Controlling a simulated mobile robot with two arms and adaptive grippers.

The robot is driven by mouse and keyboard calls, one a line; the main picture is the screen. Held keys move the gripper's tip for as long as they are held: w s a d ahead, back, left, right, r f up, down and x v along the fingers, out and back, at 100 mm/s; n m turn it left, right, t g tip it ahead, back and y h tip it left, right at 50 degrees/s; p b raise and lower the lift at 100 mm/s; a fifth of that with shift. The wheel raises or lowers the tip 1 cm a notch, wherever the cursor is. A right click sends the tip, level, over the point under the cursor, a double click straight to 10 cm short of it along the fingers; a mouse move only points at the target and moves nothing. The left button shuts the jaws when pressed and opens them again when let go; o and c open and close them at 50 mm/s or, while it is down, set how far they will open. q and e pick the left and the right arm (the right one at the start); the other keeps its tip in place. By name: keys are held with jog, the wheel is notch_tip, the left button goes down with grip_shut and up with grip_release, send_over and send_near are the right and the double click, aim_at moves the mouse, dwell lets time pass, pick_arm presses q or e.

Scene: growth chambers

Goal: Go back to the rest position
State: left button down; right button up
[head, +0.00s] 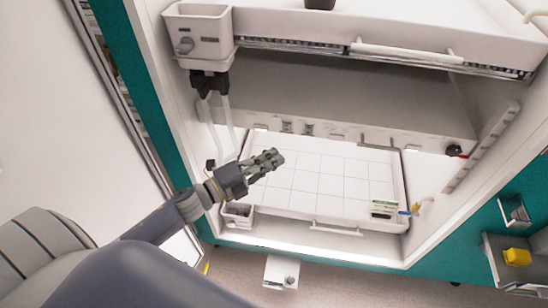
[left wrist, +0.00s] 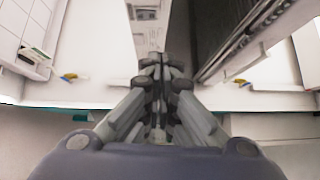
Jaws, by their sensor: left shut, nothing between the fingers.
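My left gripper (head: 268,161) is in the head view, reaching in from the left over the left part of the white gridded tray (head: 290,205) in the growth chamber. Its fingers are closed together with nothing between them. In the left wrist view, the closed fingers (left wrist: 160,75) fill the middle of the picture. My right gripper is in neither view.
The chamber's left wall carries a white box with a knob (head: 200,45). A shelf with a white handle (head: 405,52) hangs above the tray. A small labelled box (head: 383,207) lies at the tray's right corner. A yellow object (head: 517,257) sits in a holder at right.

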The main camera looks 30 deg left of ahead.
pick_arm(q)
jog(key=s+a+f+n+g+y, duration=0.2)
jog(key=s+a+f+n+y, duration=0.15)
jog(key=f, duration=0.65)
jog(key=s+a+f+n+g+y, duration=0.15)
jog(key=f+n, duration=0.35)
jog(key=f, duration=0.5)
jog(key=s+a+f+n+g+y, duration=0.1)
jog(key=s+a+f+n+y, duration=0.25)
jog(key=f, duration=0.75)
jog(key=s+d+f+n+g, duration=0.2)
jog(key=s+f+n+g, duration=0.3)
jog(key=s+f, duration=0.8)
jog(key=s+d+f+n+g, duration=0.2)
jog(key=s+d+f, duration=0.1)
jog(key=s, duration=0.7)
jog(key=s+d+f+n+g, duration=0.2)
jog(key=s+f, duration=0.3)
jog(key=s, duration=0.5)
jog(key=shift+s+d+f+n+g, duration=0.25)
jog(key=shift+d+n+g, duration=0.15)
jog(key=shift+d+g, duration=0.35)
